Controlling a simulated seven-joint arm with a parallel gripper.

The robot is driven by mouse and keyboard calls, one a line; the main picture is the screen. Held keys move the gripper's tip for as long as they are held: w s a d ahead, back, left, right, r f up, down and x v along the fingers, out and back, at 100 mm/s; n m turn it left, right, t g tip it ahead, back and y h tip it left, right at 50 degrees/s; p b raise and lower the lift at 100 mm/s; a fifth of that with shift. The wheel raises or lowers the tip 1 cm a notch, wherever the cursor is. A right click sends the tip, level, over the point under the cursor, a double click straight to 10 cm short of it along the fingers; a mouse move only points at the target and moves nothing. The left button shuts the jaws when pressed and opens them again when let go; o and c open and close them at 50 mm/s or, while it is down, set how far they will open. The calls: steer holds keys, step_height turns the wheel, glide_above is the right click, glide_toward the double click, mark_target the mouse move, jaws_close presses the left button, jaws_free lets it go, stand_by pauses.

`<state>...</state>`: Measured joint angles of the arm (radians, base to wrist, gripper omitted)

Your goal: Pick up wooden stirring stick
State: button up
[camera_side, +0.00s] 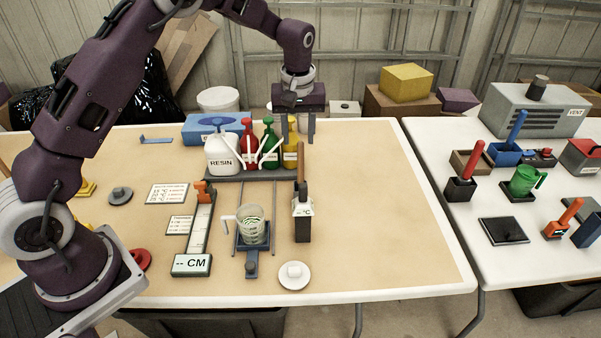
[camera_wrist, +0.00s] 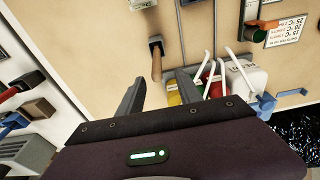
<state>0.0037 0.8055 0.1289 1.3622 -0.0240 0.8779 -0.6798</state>
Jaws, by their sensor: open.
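The wooden stirring stick (camera_side: 301,165) is a slim brown rod standing near the middle of the table, right of the bottle rack. In the wrist view the stick (camera_wrist: 156,66) rises from a small dark holder (camera_wrist: 155,41), and its upper end points toward the gap between my fingertips. My gripper (camera_side: 297,138) is open and empty, above and behind the stick in the side view, near the yellow bottle. In the wrist view both fingers of my gripper (camera_wrist: 160,77) show, apart, with the stick just beyond them. The stick's lower end is hidden.
A rack holds the white resin bottle (camera_side: 223,155) and red, green and yellow bottles (camera_side: 290,153), close left of my gripper. A clear cup (camera_side: 252,230) sits front left. The table's right side is clear.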

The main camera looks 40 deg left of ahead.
mark_target(300, 158)
steer(key=f, duration=0.8)
steer(key=shift+w, duration=0.4)
jaws_close()
